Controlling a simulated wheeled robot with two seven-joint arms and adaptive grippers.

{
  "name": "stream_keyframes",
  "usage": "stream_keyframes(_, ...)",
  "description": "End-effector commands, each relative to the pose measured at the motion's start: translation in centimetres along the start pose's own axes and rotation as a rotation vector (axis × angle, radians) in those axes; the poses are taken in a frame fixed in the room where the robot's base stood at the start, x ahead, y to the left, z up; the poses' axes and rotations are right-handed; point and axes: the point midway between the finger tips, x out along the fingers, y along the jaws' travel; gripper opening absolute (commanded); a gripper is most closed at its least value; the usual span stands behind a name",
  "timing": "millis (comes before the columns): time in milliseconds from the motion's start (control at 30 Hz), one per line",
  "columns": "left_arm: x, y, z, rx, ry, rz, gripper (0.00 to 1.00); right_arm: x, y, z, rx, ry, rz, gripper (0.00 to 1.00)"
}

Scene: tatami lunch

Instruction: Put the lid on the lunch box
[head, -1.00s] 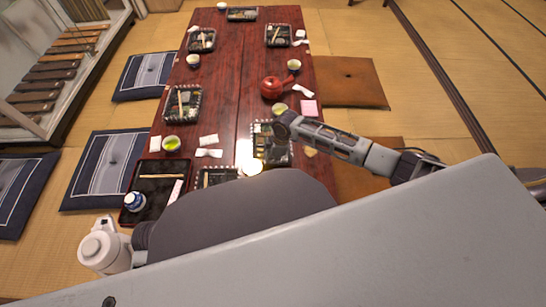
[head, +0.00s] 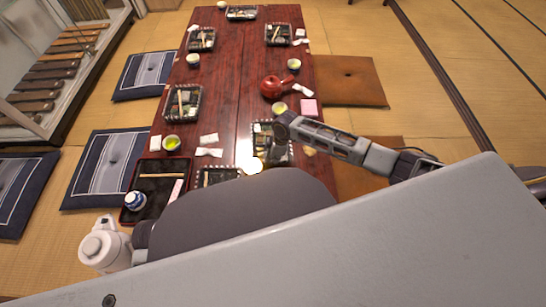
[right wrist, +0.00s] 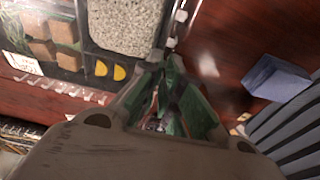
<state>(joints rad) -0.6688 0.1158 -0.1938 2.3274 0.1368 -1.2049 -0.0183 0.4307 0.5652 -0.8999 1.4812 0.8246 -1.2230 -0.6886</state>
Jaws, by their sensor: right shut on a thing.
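The lunch box (right wrist: 78,82) is at the upper left of the right wrist view, with rice, brown blocks and yellow slices in its compartments. My right gripper (right wrist: 165,80) is beside its right edge, shut on a thin clear piece with white glints, which looks like the lid (right wrist: 181,15). The lid's outline is hard to make out, and I cannot tell whether it touches the box. In the head view, my right arm reaches over the near right lunch box (head: 291,157), and its gripper is mostly hidden. My left gripper is not in view.
Other lunch boxes, tea cups and a red teapot (head: 271,86) stand along the dark red table (head: 227,100). A black tray (head: 150,168) is at the near left. In the wrist view, a blue folded item (right wrist: 276,78) lies to the right.

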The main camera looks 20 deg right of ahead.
Motion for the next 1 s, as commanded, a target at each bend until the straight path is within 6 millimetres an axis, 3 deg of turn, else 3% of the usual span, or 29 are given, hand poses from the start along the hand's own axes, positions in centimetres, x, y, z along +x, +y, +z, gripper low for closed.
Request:
stream_keyframes(800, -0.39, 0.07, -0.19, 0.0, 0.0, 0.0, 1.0, 0.31, -0.02, 0.03, 0.0, 0.0, 0.0, 0.0)
stream_keyframes(833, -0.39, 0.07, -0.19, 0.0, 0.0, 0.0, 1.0, 0.31, -0.02, 0.03, 0.0, 0.0, 0.0, 0.1)
stream_keyframes(1000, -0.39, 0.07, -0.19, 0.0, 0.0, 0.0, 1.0, 0.3, -0.02, 0.04, 0.0, 0.0, 0.0, 0.31)
